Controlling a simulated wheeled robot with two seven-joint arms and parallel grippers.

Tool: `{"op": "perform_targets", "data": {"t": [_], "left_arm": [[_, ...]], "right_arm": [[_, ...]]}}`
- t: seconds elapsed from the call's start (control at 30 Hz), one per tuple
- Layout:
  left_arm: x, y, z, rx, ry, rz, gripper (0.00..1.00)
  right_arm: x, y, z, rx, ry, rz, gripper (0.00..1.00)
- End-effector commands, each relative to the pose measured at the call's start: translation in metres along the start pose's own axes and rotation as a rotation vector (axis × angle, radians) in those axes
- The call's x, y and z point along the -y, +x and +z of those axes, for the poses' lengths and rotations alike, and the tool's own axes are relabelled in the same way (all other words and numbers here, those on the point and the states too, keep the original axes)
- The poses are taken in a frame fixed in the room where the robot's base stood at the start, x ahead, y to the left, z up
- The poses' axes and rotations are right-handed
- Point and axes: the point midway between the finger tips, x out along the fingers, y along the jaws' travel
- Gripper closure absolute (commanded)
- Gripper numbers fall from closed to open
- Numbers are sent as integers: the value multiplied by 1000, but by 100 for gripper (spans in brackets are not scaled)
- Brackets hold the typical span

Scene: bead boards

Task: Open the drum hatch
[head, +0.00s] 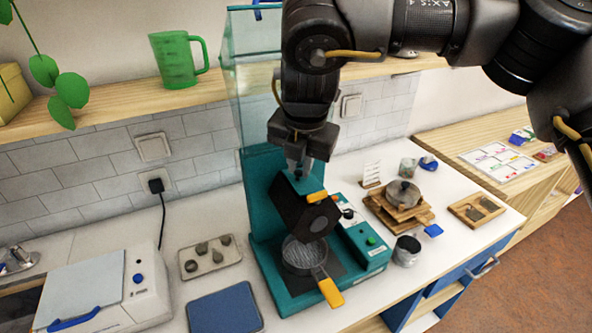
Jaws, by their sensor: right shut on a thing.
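The teal machine (257,205) stands on the white counter in the middle of the view. It carries a dark, angular drum (290,207) with a yellow tab (317,197) on its front upper edge. My right gripper (298,172) points down at the top of the drum, shut on a small part there. The fingers hide most of that part, so I cannot tell its shape or whether the hatch stands ajar. Below the drum, a round mesh tray (303,256) with a yellow handle (330,292) sits on the machine's base. My left gripper is not in view.
A glass-sided column (250,90) rises behind the drum, close to my right arm. A wooden shelf (120,108) with a green jug (176,60) runs behind.

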Motion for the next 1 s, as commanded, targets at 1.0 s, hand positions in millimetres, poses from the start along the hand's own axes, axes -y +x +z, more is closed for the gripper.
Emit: {"op": "perform_targets", "data": {"t": [1.0], "left_arm": [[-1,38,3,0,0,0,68]], "right_arm": [[44,-2,48,-684,266,631,100]]}}
